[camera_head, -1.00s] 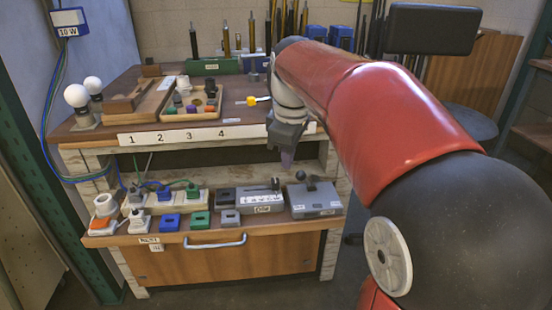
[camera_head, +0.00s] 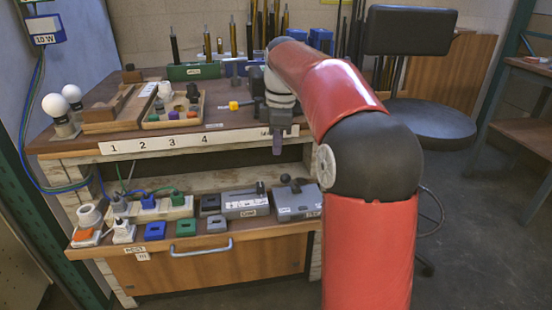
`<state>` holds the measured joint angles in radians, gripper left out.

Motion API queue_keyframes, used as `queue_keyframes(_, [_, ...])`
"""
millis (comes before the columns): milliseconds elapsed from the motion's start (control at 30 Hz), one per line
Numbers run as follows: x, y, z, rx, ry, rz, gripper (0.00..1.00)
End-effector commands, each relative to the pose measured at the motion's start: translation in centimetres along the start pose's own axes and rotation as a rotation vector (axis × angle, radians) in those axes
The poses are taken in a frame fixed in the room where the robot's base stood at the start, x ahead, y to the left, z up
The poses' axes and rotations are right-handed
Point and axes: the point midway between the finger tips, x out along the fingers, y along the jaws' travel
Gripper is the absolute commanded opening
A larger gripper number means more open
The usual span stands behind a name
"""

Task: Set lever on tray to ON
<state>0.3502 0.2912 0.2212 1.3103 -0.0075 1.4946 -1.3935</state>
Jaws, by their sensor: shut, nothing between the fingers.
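On the lower tray (camera_head: 195,245) two grey boxes stand side by side at the right end. The left box (camera_head: 235,208) has a white marked plate on top, a slot and a small dark lever (camera_head: 260,188) at its right end. The right box (camera_head: 300,208) has a lever with a dark round knob (camera_head: 285,179). The labels on their fronts are too small to read surely. My gripper (camera_head: 278,152) points down in front of the upper table edge, above the right box and apart from it. It is shut and empty.
The upper table (camera_head: 225,120) holds a parts tray, bulbs and a yellow-tipped tool (camera_head: 236,105). Its numbered front strip (camera_head: 180,142) is just beside my gripper. Sockets and coloured blocks fill the tray's left side. A stool (camera_head: 425,120) stands at the right.

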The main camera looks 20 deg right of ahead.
Motion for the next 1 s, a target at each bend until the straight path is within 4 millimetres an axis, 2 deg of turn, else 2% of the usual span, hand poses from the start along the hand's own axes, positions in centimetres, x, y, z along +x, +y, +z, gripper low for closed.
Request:
queue_keyframes(300, [5.8, -0.1, 0.0, 0.001, -0.001, -0.004, 0.00])
queue_keyframes(500, [8.3, -0.1, 0.0, 0.001, -0.001, -0.003, 0.00])
queue_keyframes(667, [9.0, -0.1, 0.0, 0.001, 0.000, -0.001, 0.00])
queue_keyframes(1000, [9.0, -0.1, 0.0, 0.001, 0.001, -0.001, 0.00])
